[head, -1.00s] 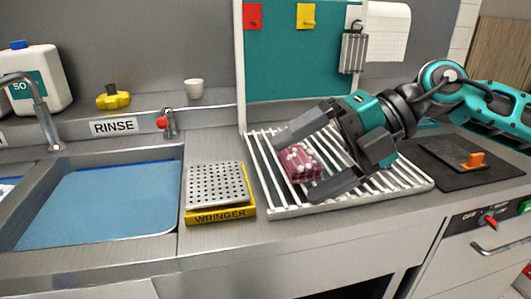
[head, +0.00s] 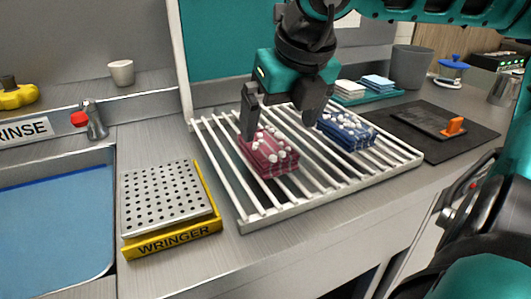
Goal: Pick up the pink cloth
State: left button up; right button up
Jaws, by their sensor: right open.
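The pink cloth (head: 267,155) is a folded block with white blobs on top. It lies on the left part of the white slatted rack (head: 330,195). My right gripper (head: 278,132) is open and points down just behind and above the pink cloth. Its left finger is close to the cloth's back left corner; I cannot tell whether it touches. The right finger hangs to the right, between the pink cloth and a blue cloth (head: 347,131). My left gripper is not in view.
The blue cloth lies on the same rack to the right. A yellow wringer (head: 172,242) with a perforated metal plate stands left of the rack. A sink (head: 50,215) is at the far left. A dark mat (head: 470,135) with an orange-handled item lies to the right.

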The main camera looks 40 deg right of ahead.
aim_at(268, 143)
jog(key=x, duration=0.5)
jog(key=shift+w+a+b, duration=0.25)
jog(key=shift+a+b, duration=0.05)
jog(key=shift+b, duration=0.1)
jog(key=shift+w+f, duration=0.25)
jog(key=shift+f, duration=0.25)
jog(key=shift+c, duration=0.2)
jog(key=c, duration=1)
jog(key=shift+d+r, duration=0.1)
jog(key=shift+r, duration=0.1)
